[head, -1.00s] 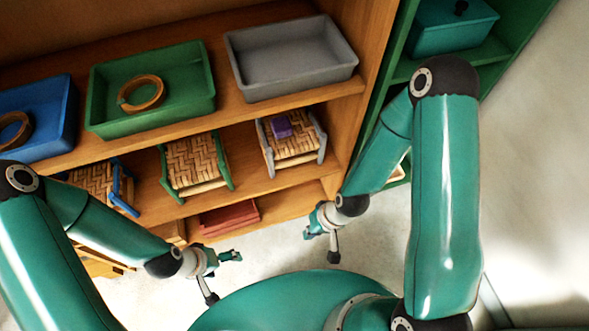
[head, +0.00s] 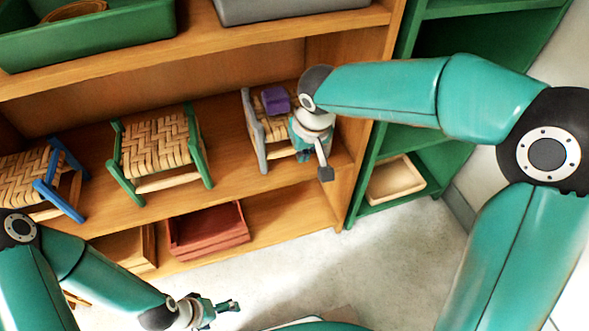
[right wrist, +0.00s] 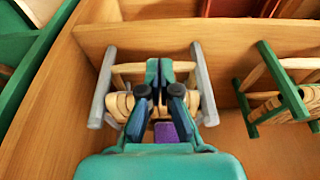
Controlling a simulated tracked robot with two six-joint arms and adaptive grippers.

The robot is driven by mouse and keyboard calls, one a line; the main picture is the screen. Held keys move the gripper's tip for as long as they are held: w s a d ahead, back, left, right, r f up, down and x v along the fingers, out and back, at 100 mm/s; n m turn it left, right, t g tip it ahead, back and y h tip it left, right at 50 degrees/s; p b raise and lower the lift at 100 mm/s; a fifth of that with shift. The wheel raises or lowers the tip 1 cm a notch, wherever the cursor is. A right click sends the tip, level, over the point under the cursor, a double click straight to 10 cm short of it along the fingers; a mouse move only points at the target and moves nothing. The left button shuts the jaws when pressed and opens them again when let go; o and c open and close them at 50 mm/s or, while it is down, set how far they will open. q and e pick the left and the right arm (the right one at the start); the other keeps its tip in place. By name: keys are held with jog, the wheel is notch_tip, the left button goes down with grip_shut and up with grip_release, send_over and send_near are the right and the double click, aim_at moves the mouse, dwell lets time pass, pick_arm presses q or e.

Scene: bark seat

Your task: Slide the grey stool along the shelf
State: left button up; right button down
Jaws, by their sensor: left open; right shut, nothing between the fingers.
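The grey stool (head: 256,140) stands on the middle shelf (head: 230,185) at its right end, near the upright side panel. It has grey side frames and a woven seat, with a purple block (head: 275,99) on top. My right gripper (head: 303,156) is shut and empty, in front of the stool's right part and hiding it. In the right wrist view the stool's grey frames (right wrist: 204,85) show on both sides of the shut fingers (right wrist: 159,68), and the block is partly hidden behind them. I cannot tell whether the fingers touch the stool. My left gripper (head: 222,307) is open and empty, low over the floor.
A green stool (head: 158,150) stands left of the grey one with bare shelf between them. A blue stool (head: 45,178) is further left. A red crate (head: 207,232) sits on the shelf below. A green cabinet (head: 425,165) with a cream tray (head: 395,180) adjoins on the right.

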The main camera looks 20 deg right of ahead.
jog(key=b+x, duration=0.1)
jog(key=x, duration=0.2)
jog(key=w+b+x, duration=0.1)
jog(key=x, duration=0.3)
jog(key=w+b+x, duration=0.1)
jog(key=x, duration=0.2)
jog(key=shift+d+b, duration=0.1)
jog(key=shift+b, duration=0.3)
jog(key=shift+w+r, duration=0.1)
jog(key=shift+w, duration=0.95)
